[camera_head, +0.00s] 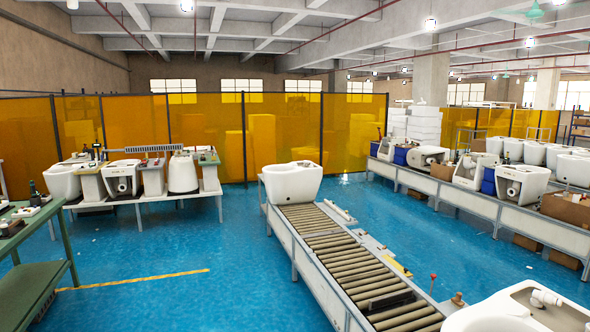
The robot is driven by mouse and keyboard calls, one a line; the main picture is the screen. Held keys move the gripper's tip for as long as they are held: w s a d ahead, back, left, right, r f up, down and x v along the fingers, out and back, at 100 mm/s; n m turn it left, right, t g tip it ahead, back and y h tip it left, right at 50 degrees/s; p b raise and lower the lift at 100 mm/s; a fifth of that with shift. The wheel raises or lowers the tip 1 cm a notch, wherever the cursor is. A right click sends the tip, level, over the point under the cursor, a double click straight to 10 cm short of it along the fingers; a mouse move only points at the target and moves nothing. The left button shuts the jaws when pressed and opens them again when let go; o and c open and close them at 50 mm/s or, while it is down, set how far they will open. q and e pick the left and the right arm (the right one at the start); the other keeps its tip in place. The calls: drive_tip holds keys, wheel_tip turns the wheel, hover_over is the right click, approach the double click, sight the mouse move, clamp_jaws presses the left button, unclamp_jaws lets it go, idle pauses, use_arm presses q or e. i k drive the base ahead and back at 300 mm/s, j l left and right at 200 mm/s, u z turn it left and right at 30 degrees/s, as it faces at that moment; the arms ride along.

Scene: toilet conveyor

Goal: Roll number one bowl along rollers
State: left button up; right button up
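A white toilet bowl (292,184) sits at the far end of the roller conveyor (345,262). The bare rollers run from it toward the lower right of the view. A second white toilet bowl (495,316) is at the lower right corner, beside the near end of the rollers and cut off by the frame edge. No number can be read on either bowl, so I cannot tell which is number one. Neither of my grippers is in view.
A dark bar (390,300) lies across the near rollers. A red-knobbed lever (432,282) stands at the conveyor's right edge. A left bench (140,195) and a long right bench (480,205) hold more toilets. A green table (40,255) is at left. Blue floor (200,240) is clear between.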

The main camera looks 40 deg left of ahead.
sight(293, 183)
drive_tip(key=u, duration=1.45)
drive_tip(key=i+u, duration=0.25)
drive_tip(key=u, duration=0.25)
drive_tip(key=i+j+z, duration=0.15)
drive_tip(key=i, duration=7.75)
drive_tip(key=i+j+z, duration=0.15)
drive_tip(key=i, duration=0.75)
